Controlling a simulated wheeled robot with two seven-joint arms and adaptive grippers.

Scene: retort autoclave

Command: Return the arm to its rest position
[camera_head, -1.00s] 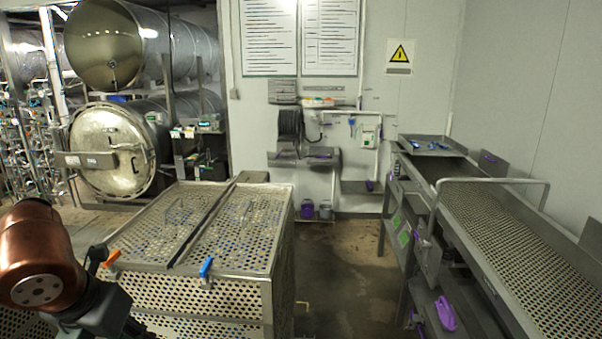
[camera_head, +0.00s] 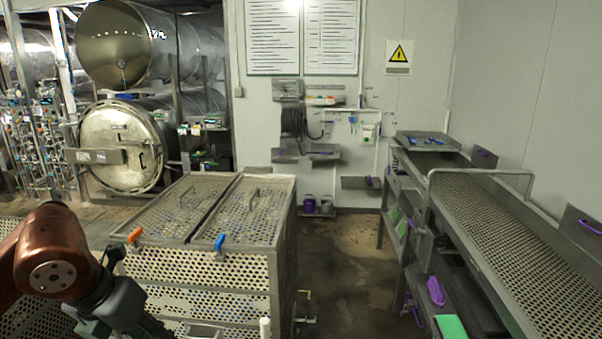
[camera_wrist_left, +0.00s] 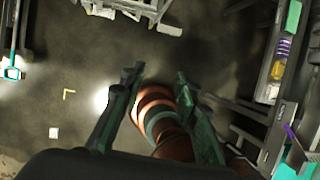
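My left arm comes in at the lower left of the head view, with its dark gripper body (camera_head: 112,305) low in front of the perforated crate's left side. The fingertips are not clear there. In the left wrist view my left gripper (camera_wrist_left: 159,73) has its two fingers apart, with nothing held between them. A copper and dark arm link of mine shows behind the fingers, over the floor. My right gripper is not in the head view, and I cannot make it out in the wrist view.
A perforated crate (camera_head: 205,268) with orange (camera_head: 135,235) and blue (camera_head: 220,242) handles stands beside my left arm. A perforated conveyor (camera_head: 500,225) runs along the right. A round retort door (camera_head: 120,148) is at the back left. The floor between crate and conveyor (camera_head: 345,270) is clear.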

